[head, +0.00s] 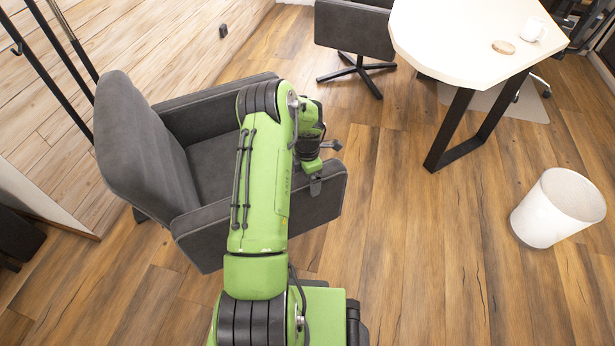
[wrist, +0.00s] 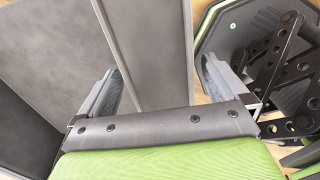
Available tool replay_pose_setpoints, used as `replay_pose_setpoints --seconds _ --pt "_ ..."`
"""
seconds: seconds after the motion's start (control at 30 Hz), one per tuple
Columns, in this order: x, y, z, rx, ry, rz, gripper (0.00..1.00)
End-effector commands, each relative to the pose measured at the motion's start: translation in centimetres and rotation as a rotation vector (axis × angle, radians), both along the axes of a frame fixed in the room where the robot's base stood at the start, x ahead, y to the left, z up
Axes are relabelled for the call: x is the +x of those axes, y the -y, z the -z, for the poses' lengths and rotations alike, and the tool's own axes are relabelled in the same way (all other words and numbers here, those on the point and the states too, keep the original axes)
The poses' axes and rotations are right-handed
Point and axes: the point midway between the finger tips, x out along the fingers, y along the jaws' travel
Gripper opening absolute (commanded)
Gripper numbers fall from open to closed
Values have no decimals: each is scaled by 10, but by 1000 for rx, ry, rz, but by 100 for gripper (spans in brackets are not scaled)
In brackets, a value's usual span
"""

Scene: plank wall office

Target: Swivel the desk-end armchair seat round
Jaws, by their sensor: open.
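A dark grey armchair (head: 148,150) stands at the left, its back to the plank wall and its seat (head: 215,165) facing right. My gripper (head: 324,166) is at the front end of its near armrest (head: 205,238). In the wrist view my gripper (wrist: 160,75) is open, with one finger on each side of the grey armrest (wrist: 150,40). The fingers look apart from it; contact cannot be told. My arm hides part of the seat and armrest. The armchair's base is mostly hidden. A second grey chair (head: 352,30) on a star base stands by the desk (head: 450,45).
The desk has a black leg frame (head: 450,135) and carries a white mug (head: 533,30). A white bin (head: 558,208) stands at the right. Black poles (head: 62,35) stand behind the armchair at the wall. The wooden floor between armchair and bin is clear.

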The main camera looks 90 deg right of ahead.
Motion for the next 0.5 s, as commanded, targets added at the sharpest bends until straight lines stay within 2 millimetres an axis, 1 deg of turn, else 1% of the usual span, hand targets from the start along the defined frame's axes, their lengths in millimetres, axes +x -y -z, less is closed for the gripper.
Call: replay_pose_setpoints --seconds 0.17,0.2,0.4,0.5 --pt "0 1 -45 -5 -2 0 100" --pt "0 1 -58 -6 0 1 100" --pt "0 1 -114 -5 -1 0 100" --pt "0 1 -135 -3 -2 1 100"
